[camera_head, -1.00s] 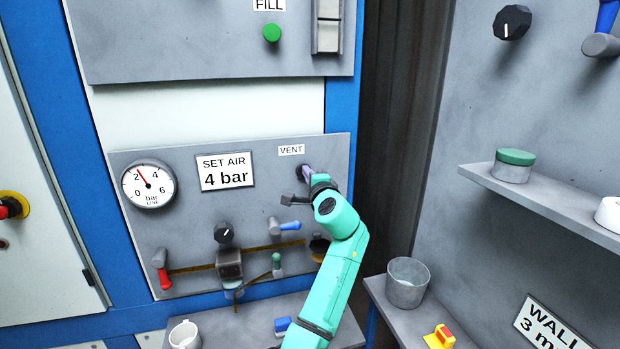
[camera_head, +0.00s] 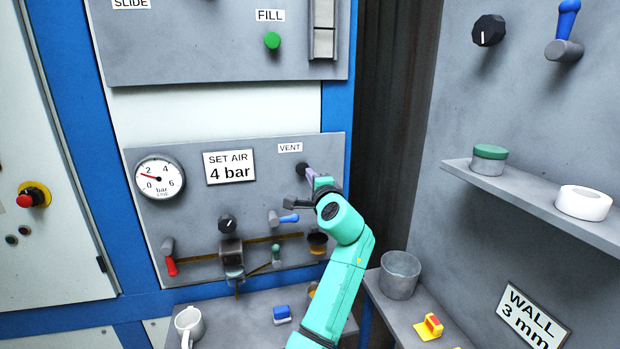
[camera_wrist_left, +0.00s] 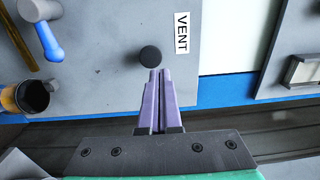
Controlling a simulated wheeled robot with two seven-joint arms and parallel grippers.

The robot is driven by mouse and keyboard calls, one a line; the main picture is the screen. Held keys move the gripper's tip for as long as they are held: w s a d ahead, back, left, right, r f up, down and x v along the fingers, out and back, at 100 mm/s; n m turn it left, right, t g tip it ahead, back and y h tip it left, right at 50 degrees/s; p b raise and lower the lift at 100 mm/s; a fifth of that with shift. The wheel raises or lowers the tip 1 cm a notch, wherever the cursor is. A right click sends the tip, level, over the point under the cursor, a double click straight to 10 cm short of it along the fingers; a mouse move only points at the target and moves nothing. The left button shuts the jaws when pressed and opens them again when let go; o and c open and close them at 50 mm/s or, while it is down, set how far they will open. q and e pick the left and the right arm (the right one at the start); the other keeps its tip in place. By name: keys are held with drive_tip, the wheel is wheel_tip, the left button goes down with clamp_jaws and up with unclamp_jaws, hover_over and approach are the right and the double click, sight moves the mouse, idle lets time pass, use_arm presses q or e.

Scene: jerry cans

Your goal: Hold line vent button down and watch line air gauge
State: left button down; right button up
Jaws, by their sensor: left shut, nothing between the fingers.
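The round dark vent button (camera_head: 302,169) sits under the VENT label (camera_head: 290,148) on the grey panel. It also shows in the left wrist view (camera_wrist_left: 150,56). My left gripper (camera_head: 309,174) is shut and empty, its purple fingers pointing at the button. In the left wrist view the fingertips (camera_wrist_left: 158,72) meet the button's near edge; contact and how far it is pressed cannot be told. The line air gauge (camera_head: 159,179) is at the panel's left, its red needle between 0 and 2, near 1 bar. My right gripper is out of view.
A blue-handled valve (camera_head: 286,218), a black knob (camera_head: 227,223) and a red-handled lever (camera_head: 170,262) stick out below the button and gauge. A "SET AIR 4 bar" sign (camera_head: 230,167) is between gauge and button. A grey cup (camera_head: 399,275) stands right of my arm.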

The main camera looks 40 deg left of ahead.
use_arm(q)
drive_tip(key=b+v, duration=0.3)
drive_tip(key=v, duration=0.4)
drive_tip(key=s+d+f+n+g+h, duration=0.1)
drive_tip(key=s+d+f+h, duration=0.2)
drive_tip(key=f, duration=0.9)
drive_tip(key=s+f+n+g+h, duration=0.1)
drive_tip(key=s+f+h, duration=0.3)
drive_tip(key=f, duration=0.8)
drive_tip(key=s+d+f+n+g+h, duration=0.3)
drive_tip(key=s+d+f+g+h, duration=0.35)
drive_tip(key=s+d+f, duration=0.75)
drive_tip(key=s+a+f+h, duration=0.1)
drive_tip(key=s+f, duration=0.1)
drive_tip(key=f, duration=0.9)
drive_tip(key=s+a+f+h, duration=0.1)
drive_tip(key=f, duration=1.1)
drive_tip(key=s+a+f, duration=0.3)
drive_tip(key=s+f, duration=1.3)
drive_tip(key=s, duration=0.2)
drive_tip(key=shift+f+m+g, duration=0.15)
drive_tip(key=shift+m+g, duration=0.15)
drive_tip(key=shift+g, duration=0.15)
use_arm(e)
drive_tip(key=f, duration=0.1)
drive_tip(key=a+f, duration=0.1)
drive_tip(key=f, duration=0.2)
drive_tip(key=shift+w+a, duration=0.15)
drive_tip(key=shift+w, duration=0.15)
